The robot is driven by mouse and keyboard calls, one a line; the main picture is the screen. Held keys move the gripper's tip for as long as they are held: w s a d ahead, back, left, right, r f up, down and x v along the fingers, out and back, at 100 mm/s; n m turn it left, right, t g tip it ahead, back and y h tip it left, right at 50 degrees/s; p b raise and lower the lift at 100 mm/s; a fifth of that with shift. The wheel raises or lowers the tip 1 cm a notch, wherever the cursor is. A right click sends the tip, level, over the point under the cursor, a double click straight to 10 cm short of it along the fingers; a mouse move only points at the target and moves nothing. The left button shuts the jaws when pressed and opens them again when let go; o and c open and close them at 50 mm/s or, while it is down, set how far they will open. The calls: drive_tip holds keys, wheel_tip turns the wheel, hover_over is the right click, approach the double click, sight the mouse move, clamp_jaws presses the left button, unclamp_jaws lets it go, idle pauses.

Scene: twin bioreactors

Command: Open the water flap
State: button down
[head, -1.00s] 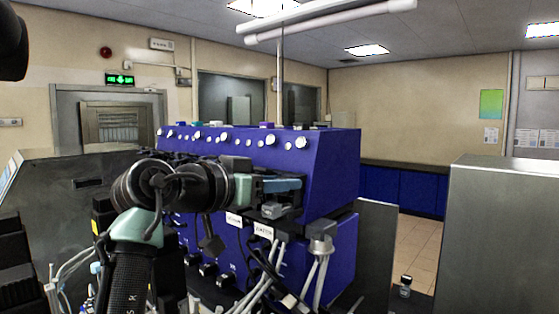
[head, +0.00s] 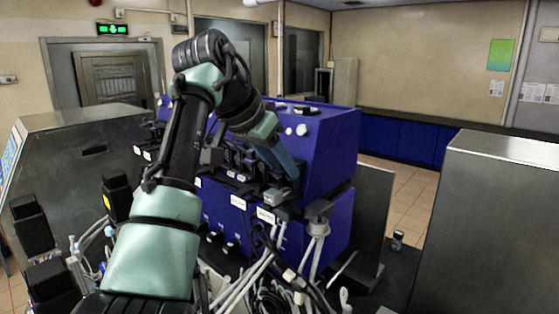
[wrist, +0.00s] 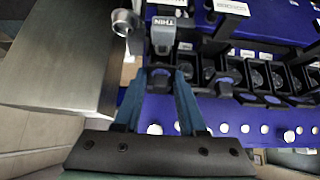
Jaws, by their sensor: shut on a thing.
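The water flap is a grey block (head: 282,196) on the near right end of the row on the blue bioreactor, just above the white WATER label (head: 265,215). In the head view my gripper (head: 287,168) slopes down to the flap from above. The gripped part is mostly hidden between the fingers.
Several similar black flap slots (wrist: 226,80) stand in a row beside the gripped one. A metal cup-like fitting (wrist: 125,22) is close by on the other side. Hoses (head: 270,262) hang below. A grey metal cabinet (head: 490,220) stands at the right.

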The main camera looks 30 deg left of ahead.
drive_tip(key=shift+r+g, duration=0.1)
drive_tip(key=shift+g, duration=0.2)
idle(0.4)
drive_tip(key=c, duration=0.8)
unclamp_jaws()
drive_tip(key=shift+w, duration=0.1)
drive_tip(key=b+v, duration=0.2)
drive_tip(key=v, duration=1.1)
drive_tip(key=shift+b, duration=0.4)
